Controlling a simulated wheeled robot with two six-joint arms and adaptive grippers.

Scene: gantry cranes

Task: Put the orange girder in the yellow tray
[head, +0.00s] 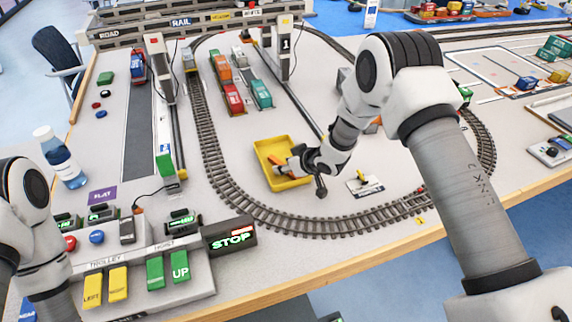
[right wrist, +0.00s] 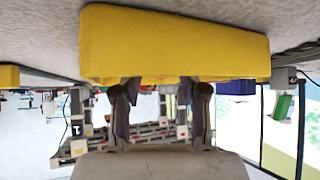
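The yellow tray (head: 262,147) sits on the table inside the curve of the track. In the right wrist view its yellow wall (right wrist: 170,45) fills the upper part. My right gripper (head: 283,169) is over the tray's near right part. In the right wrist view my right gripper (right wrist: 160,95) has its two fingers apart, with nothing seen between them, close to the tray's edge. A small orange-brown bar (head: 276,158) shows inside the tray beside the fingers. It may be the orange girder, but it is partly hidden. Of my left arm only links show, at the left edge.
Railway track (head: 215,165) curves around the tray. A small white plate (head: 365,186) lies to its right. Wagons (head: 233,97) stand behind it, and the control panel with the STOP sign (head: 229,236) is at the front left.

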